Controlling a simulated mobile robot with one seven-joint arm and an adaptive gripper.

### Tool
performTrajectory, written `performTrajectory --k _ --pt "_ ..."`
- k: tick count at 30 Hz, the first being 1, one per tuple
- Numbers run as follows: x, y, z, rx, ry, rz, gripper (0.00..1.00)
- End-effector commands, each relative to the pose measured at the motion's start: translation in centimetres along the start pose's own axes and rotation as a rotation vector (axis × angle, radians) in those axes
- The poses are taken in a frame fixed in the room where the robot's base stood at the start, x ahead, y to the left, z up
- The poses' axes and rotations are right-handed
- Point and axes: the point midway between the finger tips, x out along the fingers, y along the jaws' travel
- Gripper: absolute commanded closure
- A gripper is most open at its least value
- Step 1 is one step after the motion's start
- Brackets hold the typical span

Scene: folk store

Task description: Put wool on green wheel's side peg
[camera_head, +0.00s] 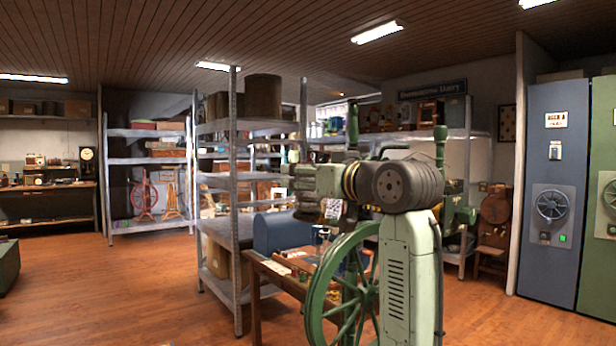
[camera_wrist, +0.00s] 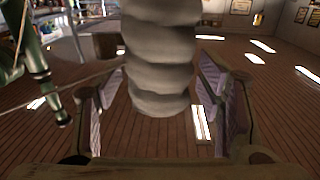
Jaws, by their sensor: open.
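In the wrist view, a thick grey ribbed roll that looks like the wool (camera_wrist: 160,62) stands between the two fingers of my gripper (camera_wrist: 160,95). The fingers are spread, with a gap visible on both sides of the roll. The roll's far end runs out of the top of the picture. A green post with a peg-like end (camera_wrist: 45,98) shows at left in the wrist view.
Blue and green cabinets (camera_head: 552,180) stand at right. The floor at left (camera_head: 130,290) is clear.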

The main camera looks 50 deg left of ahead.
Motion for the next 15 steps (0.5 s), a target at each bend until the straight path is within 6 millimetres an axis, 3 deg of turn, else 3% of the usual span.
performTrajectory --k 15 --pt "-9.6 0.1 0.0 -0.001 0.001 0.003 0.39"
